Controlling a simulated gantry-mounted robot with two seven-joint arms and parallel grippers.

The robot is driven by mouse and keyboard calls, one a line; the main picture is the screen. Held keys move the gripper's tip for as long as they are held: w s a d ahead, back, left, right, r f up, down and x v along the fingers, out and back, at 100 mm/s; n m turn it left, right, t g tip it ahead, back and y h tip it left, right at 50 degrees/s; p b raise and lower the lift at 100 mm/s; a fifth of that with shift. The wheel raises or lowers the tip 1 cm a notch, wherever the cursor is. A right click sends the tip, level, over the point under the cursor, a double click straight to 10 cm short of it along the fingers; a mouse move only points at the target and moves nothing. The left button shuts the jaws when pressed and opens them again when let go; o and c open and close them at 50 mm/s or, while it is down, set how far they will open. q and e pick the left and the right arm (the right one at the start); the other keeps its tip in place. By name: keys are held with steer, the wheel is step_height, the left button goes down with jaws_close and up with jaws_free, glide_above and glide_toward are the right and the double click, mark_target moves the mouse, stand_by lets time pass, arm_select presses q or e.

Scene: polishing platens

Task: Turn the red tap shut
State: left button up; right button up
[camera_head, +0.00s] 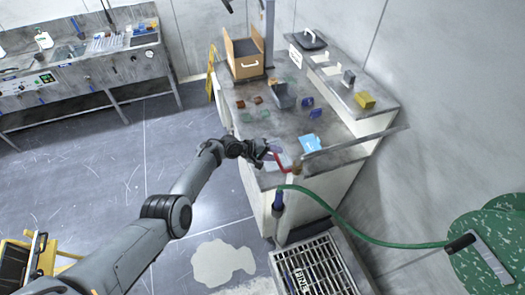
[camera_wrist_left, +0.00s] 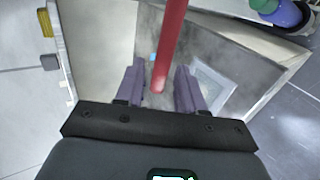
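The red tap (camera_head: 281,164) shows as a thin red bent lever at the front edge of the grey worktop. In the left wrist view its red bar (camera_wrist_left: 170,40) comes down from the top and ends between my fingers. My left gripper (camera_head: 270,152) is at the tap. The left wrist view shows the left gripper (camera_wrist_left: 160,68) open, with one purple-grey finger on each side of the bar and gaps between. I cannot tell how deep the bar sits between them. My right gripper is not in view.
A cardboard box (camera_head: 244,58), a light-blue sheet (camera_head: 310,143) and small blocks lie on the worktop (camera_head: 262,122). Open floor lies left.

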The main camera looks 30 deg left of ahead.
arm_select(q)
steer(key=p+v, duration=0.3)
steer(key=v, duration=0.7)
